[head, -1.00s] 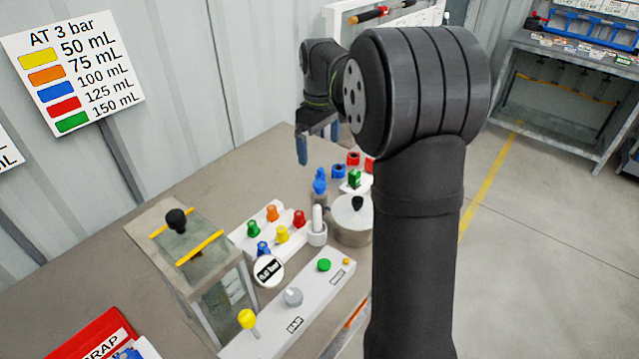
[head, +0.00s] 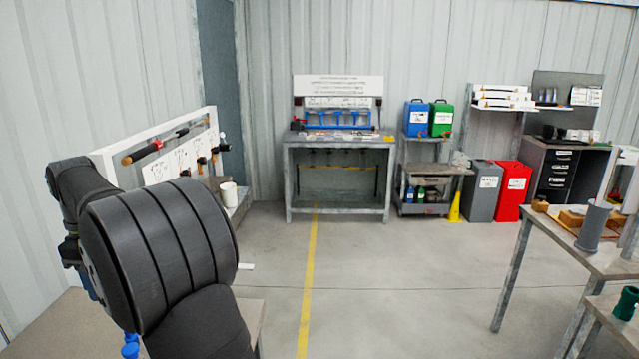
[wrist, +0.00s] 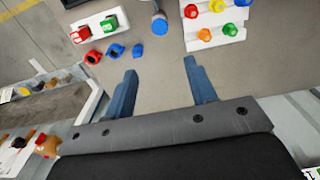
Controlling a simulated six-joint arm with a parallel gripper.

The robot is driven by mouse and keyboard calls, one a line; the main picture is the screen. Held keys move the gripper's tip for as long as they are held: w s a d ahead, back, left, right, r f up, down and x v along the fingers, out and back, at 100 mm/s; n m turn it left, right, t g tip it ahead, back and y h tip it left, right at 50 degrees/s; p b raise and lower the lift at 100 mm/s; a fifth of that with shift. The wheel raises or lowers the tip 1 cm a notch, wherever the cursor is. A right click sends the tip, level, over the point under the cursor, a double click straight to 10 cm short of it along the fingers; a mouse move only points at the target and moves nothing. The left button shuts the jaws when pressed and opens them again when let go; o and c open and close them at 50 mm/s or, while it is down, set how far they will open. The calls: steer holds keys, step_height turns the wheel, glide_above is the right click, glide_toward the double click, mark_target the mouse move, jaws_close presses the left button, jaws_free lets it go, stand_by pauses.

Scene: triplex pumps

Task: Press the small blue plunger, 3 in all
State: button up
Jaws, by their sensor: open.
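A blue round-topped piece (wrist: 160,26) stands on the bench in the wrist view, beyond my fingertips. A blue piece also shows at the bottom edge of the head view (head: 131,348), mostly cut off. I cannot tell for sure which blue piece is the small plunger. A white rack (wrist: 204,40) at upper right of the wrist view holds coloured knobs, including a blue one (wrist: 242,2) cut by the edge. My gripper (wrist: 160,70) is open and empty, its blue fingers above bare bench. My own arm hides most of it in the head view.
In the wrist view, loose blue caps (wrist: 115,51) and a red one (wrist: 93,57) lie left of the gripper. A white block (wrist: 94,27) there carries red and green pieces. In the head view, a white panel (head: 160,165) stands beyond my arm; the central floor (head: 380,270) is clear.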

jaws_close()
stand_by(1.3)
